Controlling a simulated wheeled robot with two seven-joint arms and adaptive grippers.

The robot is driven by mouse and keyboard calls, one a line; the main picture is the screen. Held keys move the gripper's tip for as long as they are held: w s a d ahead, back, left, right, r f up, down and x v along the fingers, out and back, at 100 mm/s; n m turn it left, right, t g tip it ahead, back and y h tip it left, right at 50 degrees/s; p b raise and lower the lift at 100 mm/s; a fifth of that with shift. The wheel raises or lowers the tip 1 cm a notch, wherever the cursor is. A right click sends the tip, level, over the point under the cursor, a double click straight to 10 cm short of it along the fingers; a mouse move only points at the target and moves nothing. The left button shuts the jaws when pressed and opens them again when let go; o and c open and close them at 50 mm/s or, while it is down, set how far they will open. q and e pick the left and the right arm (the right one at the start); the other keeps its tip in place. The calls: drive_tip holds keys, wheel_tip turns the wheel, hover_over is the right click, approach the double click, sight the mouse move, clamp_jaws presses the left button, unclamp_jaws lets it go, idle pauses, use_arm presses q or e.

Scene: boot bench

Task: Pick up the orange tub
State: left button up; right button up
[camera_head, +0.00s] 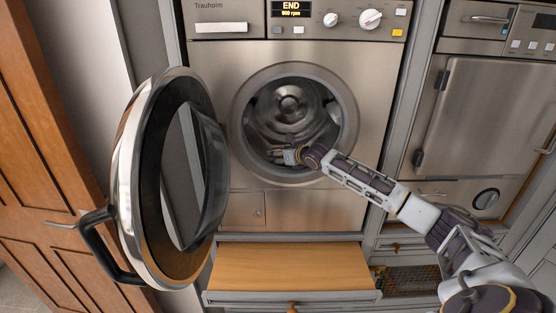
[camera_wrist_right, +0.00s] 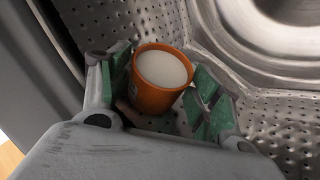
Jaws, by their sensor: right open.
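The orange tub (camera_wrist_right: 154,98) with a white top stands inside the metal drum of the washing machine, between the fingers of my right gripper (camera_wrist_right: 163,92). The gripper is open, with one green-padded finger on each side of the tub. The left finger looks very close to the tub; I cannot tell whether it touches. A gap shows on the right side. In the head view my right gripper (camera_head: 287,155) reaches through the machine's round opening, and the tub cannot be made out there. My left gripper is not in view.
The round washer door (camera_head: 128,180) hangs wide open at the left. The door ring (camera_head: 350,122) surrounds my right gripper. A wooden pull-out shelf (camera_head: 290,268) juts out below. A second appliance (camera_head: 490,120) stands at the right. The perforated drum wall (camera_wrist_right: 105,22) is close around the tub.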

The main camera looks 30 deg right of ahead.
idle(0.4)
drive_tip(key=c, duration=0.9)
drive_tip(key=shift+r, duration=0.2)
drive_tip(key=shift+r, duration=4.85)
